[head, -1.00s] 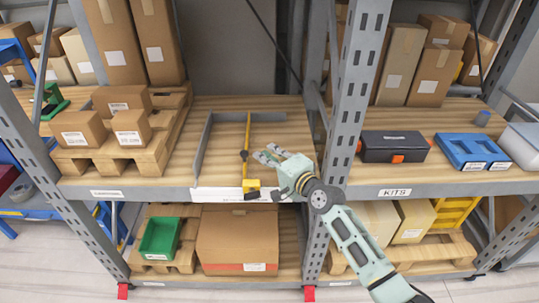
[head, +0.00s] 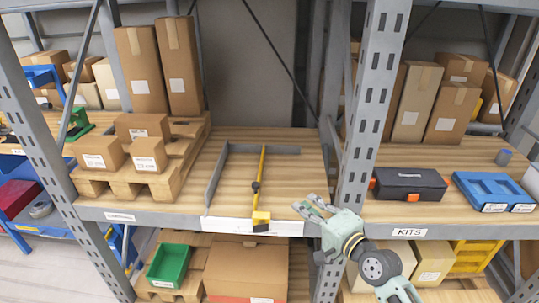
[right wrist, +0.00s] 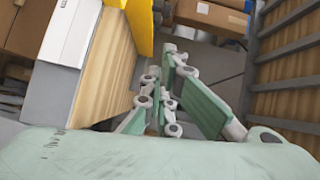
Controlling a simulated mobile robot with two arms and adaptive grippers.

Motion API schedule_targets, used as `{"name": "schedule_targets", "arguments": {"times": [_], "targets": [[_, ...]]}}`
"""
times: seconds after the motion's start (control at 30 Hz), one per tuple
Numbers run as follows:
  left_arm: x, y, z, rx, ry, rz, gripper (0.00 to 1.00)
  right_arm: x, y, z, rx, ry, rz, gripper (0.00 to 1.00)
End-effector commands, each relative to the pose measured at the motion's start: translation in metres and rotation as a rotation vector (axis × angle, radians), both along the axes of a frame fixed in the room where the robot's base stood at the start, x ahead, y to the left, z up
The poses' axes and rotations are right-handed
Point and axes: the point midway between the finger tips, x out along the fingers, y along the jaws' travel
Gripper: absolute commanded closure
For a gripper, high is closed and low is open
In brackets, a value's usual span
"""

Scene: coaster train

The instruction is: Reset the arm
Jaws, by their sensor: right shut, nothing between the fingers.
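My right gripper (head: 314,208) is at the front edge of the middle shelf, just left of the grey upright post. Its fingers are shut and hold nothing. In the right wrist view the gripper (right wrist: 150,110) shows beside the wooden shelf edge. My left gripper is out of view.
A grey angled rail (head: 218,178) borders the yellow bar. Cartons (head: 145,153) on a wooden pallet stand at left. The upright post (head: 366,120) is close to my right arm. A black toolbox (head: 408,184) and blue tray (head: 490,190) stand at right.

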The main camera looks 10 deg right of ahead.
Motion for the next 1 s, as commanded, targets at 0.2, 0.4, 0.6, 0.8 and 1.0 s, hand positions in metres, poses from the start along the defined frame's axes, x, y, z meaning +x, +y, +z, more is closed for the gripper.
{"name": "schedule_targets", "arguments": {"times": [0.2,0.4,0.6,0.8,1.0], "targets": [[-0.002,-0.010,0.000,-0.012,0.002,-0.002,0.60,-0.037,0.032,-0.038,-0.215,0.071,0.099,1.00],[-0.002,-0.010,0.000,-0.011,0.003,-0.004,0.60,-0.143,0.067,-0.115,-0.746,0.235,0.353,1.00],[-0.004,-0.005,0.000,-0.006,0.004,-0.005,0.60,-0.224,0.058,-0.149,-1.085,0.372,0.547,1.00],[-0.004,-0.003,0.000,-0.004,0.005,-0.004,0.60,-0.285,0.040,-0.159,-1.281,0.490,0.690,1.00],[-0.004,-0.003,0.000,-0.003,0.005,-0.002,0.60,-0.338,0.020,-0.158,-1.410,0.606,0.817,1.00]]}}
